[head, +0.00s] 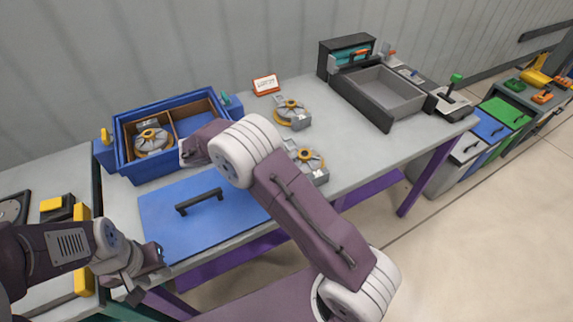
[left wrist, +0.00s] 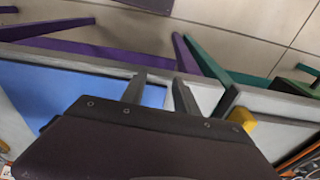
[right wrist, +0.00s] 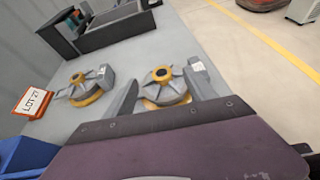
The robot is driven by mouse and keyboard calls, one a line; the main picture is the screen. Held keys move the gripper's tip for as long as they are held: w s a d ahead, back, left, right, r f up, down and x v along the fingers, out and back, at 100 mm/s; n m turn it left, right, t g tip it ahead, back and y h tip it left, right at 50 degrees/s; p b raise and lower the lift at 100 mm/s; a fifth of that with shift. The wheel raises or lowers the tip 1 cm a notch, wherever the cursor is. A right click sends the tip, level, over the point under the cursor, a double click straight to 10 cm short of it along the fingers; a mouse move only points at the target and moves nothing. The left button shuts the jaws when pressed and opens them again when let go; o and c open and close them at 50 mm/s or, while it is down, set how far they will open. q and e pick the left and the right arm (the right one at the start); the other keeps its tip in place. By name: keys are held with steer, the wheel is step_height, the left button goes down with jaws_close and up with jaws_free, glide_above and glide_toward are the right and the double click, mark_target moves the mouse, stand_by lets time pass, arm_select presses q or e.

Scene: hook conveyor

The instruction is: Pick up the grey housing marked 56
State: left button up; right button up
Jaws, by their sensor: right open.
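Two grey housings with yellow rings lie on the table: a front one (head: 308,158), partly behind my right arm, and a rear one (head: 292,113). A third housing (head: 152,139) sits in the left compartment of the blue crate (head: 150,172). Their markings are too small to read. In the right wrist view, my right gripper (right wrist: 163,90) is open, its fingers either side of the front housing (right wrist: 166,88); contact cannot be told. The rear housing (right wrist: 86,86) is left of it. My left gripper (left wrist: 160,92) is open and empty near the blue panel's front edge.
A blue panel with a black handle (head: 165,215) lies before the crate. A lot sign (head: 265,85) stands behind the housings. A dark-framed grey tray (head: 385,93) is at the table's right. Coloured bins (head: 490,127) stand beyond. Bare table lies between rear housing and tray.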

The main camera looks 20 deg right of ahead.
mark_target(302, 154)
steer(key=shift+s+a+f+n+t, duration=0.15)
steer(key=shift+a+f+n, duration=0.1)
steer(key=shift+a+f, duration=0.25)
steer(key=shift+s+a+f+n+t, duration=0.15)
steer(key=shift+a+f+n, duration=0.1)
steer(key=shift+f, duration=0.35)
steer(key=x, duration=0.9)
steer(key=shift+w+d+r, duration=0.15)
steer(key=shift+w, duration=0.05)
steer(key=shift+r, duration=0.1)
jaws_close()
